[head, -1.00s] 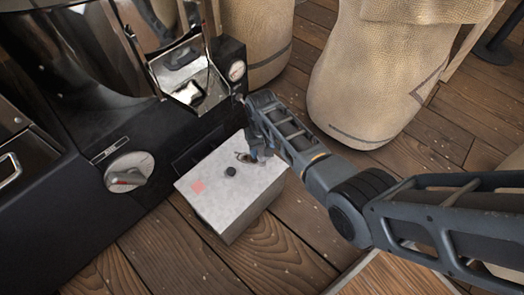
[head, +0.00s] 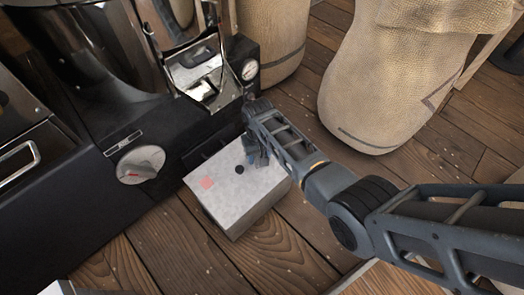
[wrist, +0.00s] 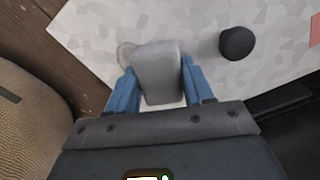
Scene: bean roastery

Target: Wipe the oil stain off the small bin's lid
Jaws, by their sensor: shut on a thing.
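The small bin (head: 240,216) is a pale box on the floor by the black machine. Its mottled light-grey lid (head: 216,198) has a black knob (head: 239,170) and a pink square (head: 207,182). My gripper (head: 259,157) is low over the lid's far right part. In the wrist view the blue fingers of my gripper (wrist: 163,88) are shut on a grey pad-like thing (wrist: 160,68), at or just above the lid (wrist: 90,28). A faint pale grey patch (wrist: 125,52) shows beside the pad; I cannot tell what it is. No brown stain shows; the pad and fingers hide part of the lid.
The black roasting machine (head: 80,190), with a dial (head: 141,164) and chrome chute (head: 205,85), stands close on the left. Burlap sacks (head: 375,85) stand behind and to the right. Bare wood floor (head: 270,255) lies in front of the bin.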

